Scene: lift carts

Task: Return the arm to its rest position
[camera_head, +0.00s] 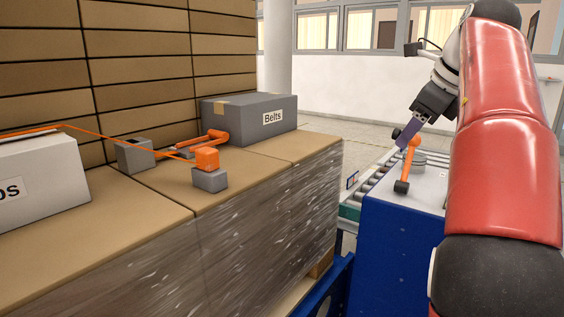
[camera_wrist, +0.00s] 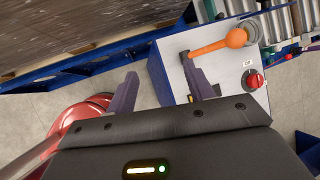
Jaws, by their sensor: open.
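My gripper (camera_head: 403,138) is at the end of my red arm on the right of the head view, pointing down at the control box. In the wrist view its two purple fingers (camera_wrist: 158,84) are wide apart with nothing between them. An orange lever (camera_head: 406,166) with dark ends stands on the box's pale top, just below the fingers. In the wrist view the lever (camera_wrist: 222,43) lies just beyond the right finger; I cannot tell whether they touch. The blue control box (camera_head: 385,245) also carries a red knob (camera_wrist: 253,80).
Wrapped pallet stacks (camera_head: 270,220) fill the left and middle. On them are a grey "Belts" box (camera_head: 235,115), a white box (camera_head: 40,175) and an orange-and-grey device (camera_head: 208,170). A roller conveyor (camera_head: 372,180) runs behind the control box. Floor is open beyond.

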